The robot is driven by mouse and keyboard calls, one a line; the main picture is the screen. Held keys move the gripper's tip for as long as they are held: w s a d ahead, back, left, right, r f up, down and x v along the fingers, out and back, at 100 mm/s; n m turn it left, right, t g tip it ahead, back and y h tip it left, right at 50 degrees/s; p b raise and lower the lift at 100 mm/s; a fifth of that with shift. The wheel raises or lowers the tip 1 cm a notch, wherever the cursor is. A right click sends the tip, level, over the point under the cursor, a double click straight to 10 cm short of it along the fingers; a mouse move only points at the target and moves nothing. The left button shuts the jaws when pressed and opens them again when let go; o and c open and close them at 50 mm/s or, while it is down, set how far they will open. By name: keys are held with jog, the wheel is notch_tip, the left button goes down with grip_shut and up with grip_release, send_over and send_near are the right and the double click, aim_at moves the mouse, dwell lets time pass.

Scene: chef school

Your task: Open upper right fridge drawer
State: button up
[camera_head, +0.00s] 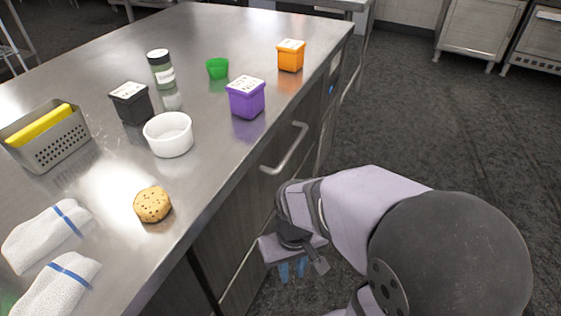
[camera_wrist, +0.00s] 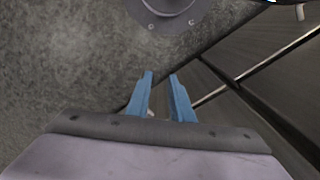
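The counter's dark front (camera_head: 232,225) faces my arm and has panel seams. A metal bar handle (camera_head: 287,150) sticks out near the top of this front. The panel behind it looks flush, though much of the front is hidden by my arm and the steep angle. My gripper (camera_head: 291,270) is below the handle, apart from it, pointing down beside the front. In the wrist view, the blue fingers (camera_wrist: 161,76) are apart with nothing between them. Dark panels with bright seams (camera_wrist: 240,80) show to their right.
On the steel worktop (camera_head: 110,185) stand a purple box (camera_head: 246,100), an orange box (camera_head: 290,58), a white bowl (camera_head: 168,138), a cookie (camera_head: 153,205) and folded towels (camera_head: 48,235). The dark floor (camera_head: 440,130) to the right is clear.

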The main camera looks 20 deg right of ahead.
jog(key=s+d+f+m+g+y+p, duration=0.25)
jog(key=s+d+m, duration=0.35)
jog(key=d, duration=0.4)
jog(key=m+t+y+p, duration=0.25)
jog(key=t+y, duration=0.65)
jog(key=t, duration=0.5)
send_near(295, 141)
jog(key=x, duration=0.3)
jog(key=shift+d+f+b, duration=0.1)
jog(key=shift+f+b, duration=0.1)
jog(key=shift+b, duration=0.15)
jog(key=shift+g+h, duration=0.25)
jog(key=shift+x, duration=3.6)
grip_shut()
